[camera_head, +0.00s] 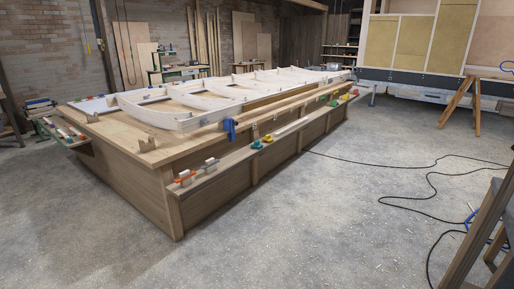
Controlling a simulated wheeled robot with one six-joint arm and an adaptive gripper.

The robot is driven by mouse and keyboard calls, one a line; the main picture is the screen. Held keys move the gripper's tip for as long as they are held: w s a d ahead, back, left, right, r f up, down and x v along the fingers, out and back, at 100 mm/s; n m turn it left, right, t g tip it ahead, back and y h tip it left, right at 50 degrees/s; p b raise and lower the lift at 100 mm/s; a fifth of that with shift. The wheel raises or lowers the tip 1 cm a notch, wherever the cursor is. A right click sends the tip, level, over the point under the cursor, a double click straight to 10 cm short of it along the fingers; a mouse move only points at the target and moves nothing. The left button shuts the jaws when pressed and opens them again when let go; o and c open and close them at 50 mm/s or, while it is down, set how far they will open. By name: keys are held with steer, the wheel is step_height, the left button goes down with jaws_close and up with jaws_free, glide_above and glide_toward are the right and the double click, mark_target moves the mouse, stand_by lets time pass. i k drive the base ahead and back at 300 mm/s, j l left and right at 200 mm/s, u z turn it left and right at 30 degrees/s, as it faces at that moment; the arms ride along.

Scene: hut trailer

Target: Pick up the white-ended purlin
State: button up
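No purlin can be picked out for certain as the white-ended one. On the ledge (235,157) along the near long side of the big wooden bench, a short pale piece (210,163) lies by the front corner. Next to it is a piece with an orange-red end (184,177). Both are small, and their exact end colours are hard to tell. Several small pieces with coloured or pale ends also lie on the ledge at the bench's left end (66,132). My gripper is not in view.
The bench (120,185) carries a pale curved timber frame (190,110). A blue clamp (230,129) and yellow-green pieces (262,141) sit along its near side. Black cable (400,195), sawhorses (476,105) and a dark wooden stand (485,240) lie right.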

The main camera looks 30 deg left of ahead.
mark_target(278, 133)
steer(key=i+j+u, duration=0.15)
steer(key=i+j, duration=0.35)
steer(key=i+j+u, duration=0.15)
steer(key=i+j, duration=0.2)
steer(key=i, duration=0.4)
steer(key=i+j+u, duration=0.1)
steer(key=i+j, duration=0.25)
steer(key=i, duration=0.3)
steer(key=i+j+u, duration=0.15)
steer(key=i+j, duration=0.15)
steer(key=i, duration=0.35)
steer(key=i+j+u, duration=0.15)
steer(key=i, duration=0.55)
steer(key=i+j+u, duration=0.15)
steer(key=i, duration=0.55)
steer(key=i+l+u, duration=0.15)
steer(key=i+l, duration=0.2)
steer(key=i+l+u, duration=0.2)
steer(key=i+l, duration=0.2)
steer(key=i, duration=0.15)
steer(key=i+l+u, duration=0.15)
steer(key=i+l, duration=0.25)
steer(key=i+l+u, duration=0.2)
steer(key=i+l, duration=0.2)
steer(key=l, duration=0.2)
steer(key=i+l+u, duration=0.15)
steer(key=i+l, duration=0.2)
steer(key=l, duration=0.25)
